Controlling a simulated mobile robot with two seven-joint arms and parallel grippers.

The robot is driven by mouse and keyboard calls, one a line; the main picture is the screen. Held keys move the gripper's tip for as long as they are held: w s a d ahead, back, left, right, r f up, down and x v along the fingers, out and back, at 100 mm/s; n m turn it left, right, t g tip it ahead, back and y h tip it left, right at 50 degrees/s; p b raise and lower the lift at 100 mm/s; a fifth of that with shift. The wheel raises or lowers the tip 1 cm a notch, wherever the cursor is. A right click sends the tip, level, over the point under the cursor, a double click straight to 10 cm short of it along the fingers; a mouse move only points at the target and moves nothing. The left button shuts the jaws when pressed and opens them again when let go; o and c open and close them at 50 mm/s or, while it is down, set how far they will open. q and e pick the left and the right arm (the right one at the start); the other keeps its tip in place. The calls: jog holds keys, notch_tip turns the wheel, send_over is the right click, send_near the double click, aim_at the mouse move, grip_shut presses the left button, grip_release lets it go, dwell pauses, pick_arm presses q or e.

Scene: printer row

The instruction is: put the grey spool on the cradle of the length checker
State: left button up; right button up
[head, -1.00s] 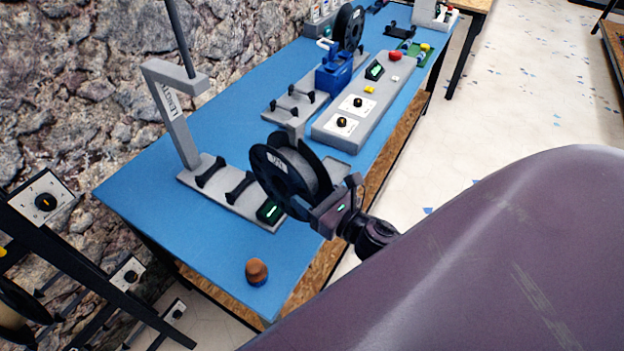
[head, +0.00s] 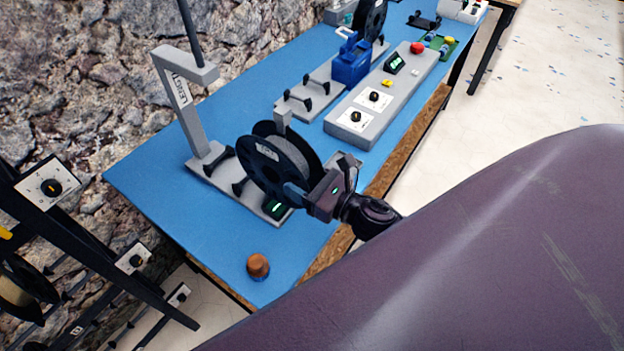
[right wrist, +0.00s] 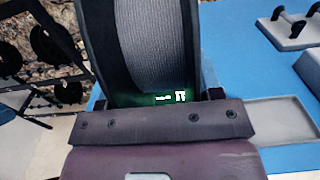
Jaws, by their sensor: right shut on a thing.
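The grey spool (head: 289,151) has black flanges and grey filament, with a pale label on its side. My right gripper (head: 309,197) is shut on its near rim and holds it upright over the length checker. The spool also fills the upper middle of the right wrist view (right wrist: 150,45). The length checker (head: 201,169) is a grey base with an angled arm marked "LENGTH" and a lit green display (head: 277,208). Its cradle (head: 221,158) has black supports, partly hidden behind the spool. I cannot tell whether the spool touches them. My left gripper is not in view.
A grey panel (head: 349,138) with dials and a red button stands behind. Beyond the checker is another grey base (head: 297,104) with black supports and a blue device (head: 351,60). A brown-topped knob (head: 258,267) stands near the front edge. Blue table left of it is clear.

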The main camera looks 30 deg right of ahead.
jog(key=x, duration=0.6)
jog(key=shift+w+a+r, duration=0.1)
jog(key=shift+w, duration=0.1)
jog(key=x, duration=0.3)
jog(key=shift+w, duration=0.15)
jog(key=w+a+f+b, duration=0.3)
jog(key=w, duration=0.4)
dwell(0.4)
dwell(0.4)
